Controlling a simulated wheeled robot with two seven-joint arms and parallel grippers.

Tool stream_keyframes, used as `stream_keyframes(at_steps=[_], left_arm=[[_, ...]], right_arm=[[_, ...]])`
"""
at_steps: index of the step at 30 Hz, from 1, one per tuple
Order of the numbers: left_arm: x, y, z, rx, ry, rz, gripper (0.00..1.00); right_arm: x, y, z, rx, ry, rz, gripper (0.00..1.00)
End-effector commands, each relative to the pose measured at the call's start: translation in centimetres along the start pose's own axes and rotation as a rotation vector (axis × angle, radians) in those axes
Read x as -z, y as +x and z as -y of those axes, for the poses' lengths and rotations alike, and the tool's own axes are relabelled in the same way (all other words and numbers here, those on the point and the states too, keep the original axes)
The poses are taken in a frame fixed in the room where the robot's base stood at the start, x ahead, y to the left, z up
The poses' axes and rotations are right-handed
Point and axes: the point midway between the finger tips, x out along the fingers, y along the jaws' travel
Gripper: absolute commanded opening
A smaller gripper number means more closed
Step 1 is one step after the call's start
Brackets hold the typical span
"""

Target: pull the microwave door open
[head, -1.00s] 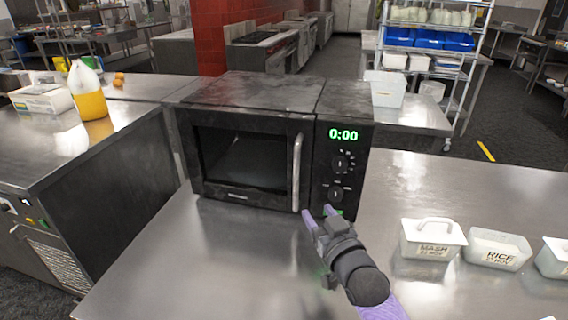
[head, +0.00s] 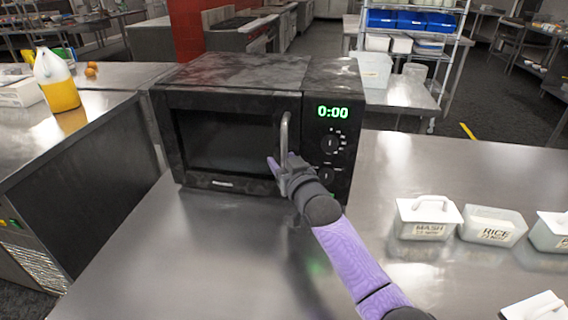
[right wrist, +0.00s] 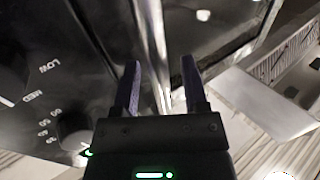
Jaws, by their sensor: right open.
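The black microwave (head: 230,75) stands on the steel table with its door (head: 225,142) shut and its display reading 0:00. The vertical silver door handle (head: 284,130) is on the door's right side. My right gripper (head: 279,162) is at the lower part of the handle, with purple fingers open. In the right wrist view, the handle (right wrist: 152,45) runs between the two spread fingertips (right wrist: 160,75), which are not closed on it. The handle's lower end is hidden by the gripper in the head view. My left gripper is not in view.
White lidded containers labelled MASH (head: 428,218) and RICE (head: 492,228) stand on the table at the right. A yellow-filled bottle (head: 56,82) stands on the left counter. The table in front of the microwave is clear.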

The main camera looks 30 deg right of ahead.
Motion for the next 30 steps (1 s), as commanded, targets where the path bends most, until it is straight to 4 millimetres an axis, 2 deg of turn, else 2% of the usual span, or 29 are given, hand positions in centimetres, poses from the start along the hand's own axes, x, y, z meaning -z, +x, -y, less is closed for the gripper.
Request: stream_keyframes(at_steps=[1, 6, 9, 30], left_arm=[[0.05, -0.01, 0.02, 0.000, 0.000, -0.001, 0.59], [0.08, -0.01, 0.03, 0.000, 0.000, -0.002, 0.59], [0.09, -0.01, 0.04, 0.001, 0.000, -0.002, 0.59], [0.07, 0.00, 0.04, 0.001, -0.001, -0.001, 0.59]], right_arm=[[0.01, -0.01, 0.00, 0.000, 0.000, 0.000, 0.54], [-0.01, -0.03, 0.01, 0.000, 0.000, 0.000, 0.18], [-0.02, -0.03, 0.01, 0.000, 0.000, 0.000, 0.00], [-0.06, -0.05, 0.02, 0.000, 0.001, 0.001, 0.00]])
